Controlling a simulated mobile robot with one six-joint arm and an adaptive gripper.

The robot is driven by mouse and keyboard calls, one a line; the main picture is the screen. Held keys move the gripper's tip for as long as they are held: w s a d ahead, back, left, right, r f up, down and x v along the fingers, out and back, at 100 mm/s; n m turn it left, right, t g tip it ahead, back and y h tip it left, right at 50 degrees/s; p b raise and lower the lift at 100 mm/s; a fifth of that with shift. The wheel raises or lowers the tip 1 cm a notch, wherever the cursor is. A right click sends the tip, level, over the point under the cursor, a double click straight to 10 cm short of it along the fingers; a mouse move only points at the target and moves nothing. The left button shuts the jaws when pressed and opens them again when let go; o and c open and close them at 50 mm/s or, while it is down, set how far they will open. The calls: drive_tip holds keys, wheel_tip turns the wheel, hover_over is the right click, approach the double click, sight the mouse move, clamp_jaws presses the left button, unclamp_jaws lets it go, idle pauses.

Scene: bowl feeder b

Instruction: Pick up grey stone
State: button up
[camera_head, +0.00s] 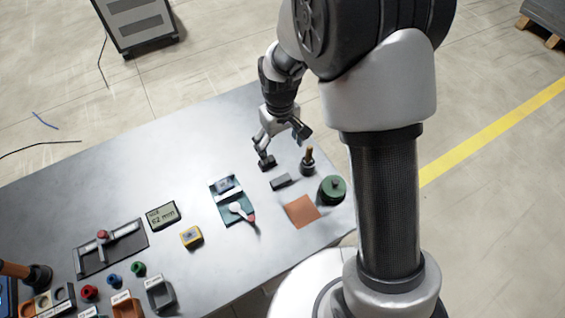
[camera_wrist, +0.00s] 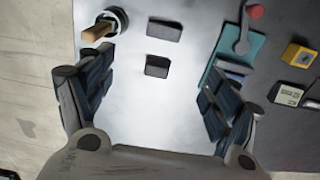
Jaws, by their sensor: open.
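Two small blocks lie on the grey table. The lighter grey block (camera_head: 281,181) lies flat; it shows at the top of the wrist view (camera_wrist: 164,30). A darker grey block (camera_head: 267,163) lies just beyond it and shows lower in the wrist view (camera_wrist: 157,66). Either could be the grey stone; I cannot tell for certain which. My gripper (camera_wrist: 157,85) is open and empty, its fingers spread wide either side of the darker block's line. In the head view my gripper (camera_head: 279,142) hangs over the table, close to the darker block. Neither block is held.
A wooden-handled tool in a dark round base (camera_head: 307,162) stands right of the blocks, near a green round container (camera_head: 332,189) and a brown mat (camera_head: 302,211). A teal tray (camera_head: 225,187) with a red-tipped tool lies left. The table (camera_head: 195,150) is clear behind the tray.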

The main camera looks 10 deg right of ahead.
drive_tip(key=b, duration=0.3)
hover_over(281, 179)
drive_tip(key=f, duration=0.7)
drive_tip(key=w+f, duration=0.1)
drive_tip(key=f, duration=0.3)
drive_tip(key=shift+f, duration=0.35)
drive_tip(key=f, duration=0.2)
drive_tip(key=s+f+b, duration=0.1)
drive_tip(key=f, duration=0.1)
drive_tip(key=shift+s+f+b, duration=0.1)
drive_tip(key=shift+f+b, duration=0.15)
drive_tip(key=shift+b, duration=0.05)
drive_tip(key=shift+f, duration=0.4)
drive_tip(key=shift+r, duration=0.1)
drive_tip(key=shift+c, duration=0.2)
drive_tip(key=c, duration=1.2)
wheel_tip(281, 179, up, 20)
drive_tip(key=p, duration=0.5)
